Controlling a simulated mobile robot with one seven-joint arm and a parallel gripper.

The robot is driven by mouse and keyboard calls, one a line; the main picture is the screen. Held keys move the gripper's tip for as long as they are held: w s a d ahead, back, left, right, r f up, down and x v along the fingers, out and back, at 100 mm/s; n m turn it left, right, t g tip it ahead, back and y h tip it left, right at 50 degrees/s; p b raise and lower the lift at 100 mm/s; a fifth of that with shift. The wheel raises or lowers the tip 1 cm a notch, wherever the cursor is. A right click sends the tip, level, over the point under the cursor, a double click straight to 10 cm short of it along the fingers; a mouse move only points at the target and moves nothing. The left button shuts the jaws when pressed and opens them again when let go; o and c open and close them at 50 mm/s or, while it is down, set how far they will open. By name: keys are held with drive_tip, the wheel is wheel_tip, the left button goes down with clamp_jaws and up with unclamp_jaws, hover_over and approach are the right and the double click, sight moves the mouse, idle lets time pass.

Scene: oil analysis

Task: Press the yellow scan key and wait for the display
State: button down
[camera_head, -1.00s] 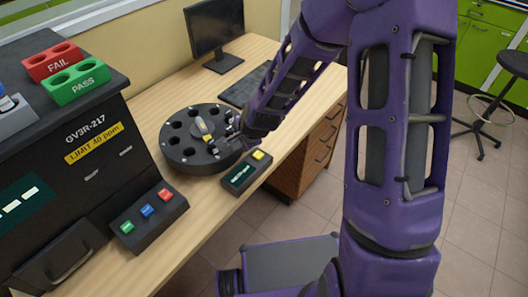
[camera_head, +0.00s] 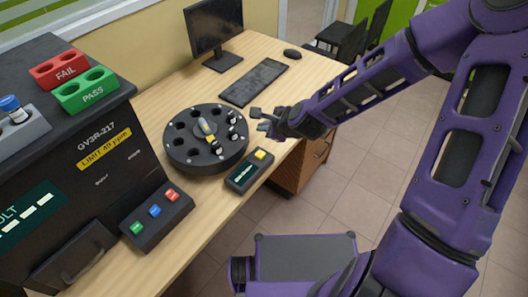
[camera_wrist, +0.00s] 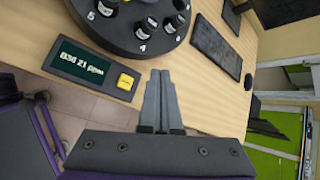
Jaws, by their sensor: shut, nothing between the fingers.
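The yellow scan key (camera_head: 261,154) sits on a small dark console at the table's front edge, just right of the round carousel (camera_head: 178,158). The key also shows in the wrist view (camera_wrist: 126,82), left of my fingers. Beside it, the console's display (camera_head: 242,174) is lit. In the wrist view the display (camera_wrist: 82,63) carries pale characters that seem to end in "ppm"; the digits are hard to read. My gripper (camera_head: 259,119) is shut and empty, beyond the key and above the table, apart from the key. Its fingers (camera_wrist: 161,72) lie together in the wrist view.
The carousel holds several dark-capped vials. The analyser (camera_head: 100,150) stands at left with green, blue and red buttons (camera_head: 155,211) in front. A green PASS rack (camera_head: 86,92) and red FAIL rack (camera_head: 58,70) sit on top. Keyboard (camera_head: 254,82) and monitor (camera_head: 214,28) are behind.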

drive_tip(key=b, duration=0.2)
hover_over(263, 156)
wheel_tip(263, 156, down, 7)
drive_tip(key=shift+f, duration=0.15)
drive_tip(key=shift+f+b, duration=0.75)
drive_tip(key=shift+f, duration=0.05)
idle(1.5)
drive_tip(key=shift+f+b, duration=0.35)
drive_tip(key=shift+f, duration=0.05)
drive_tip(key=shift+f+b, duration=0.45)
drive_tip(key=shift+f, duration=0.1)
idle(0.6)
drive_tip(key=shift+r, duration=0.1)
drive_tip(key=shift+r+p, duration=0.8)
drive_tip(key=shift+r, duration=0.05)
drive_tip(key=shift+r, duration=0.1)
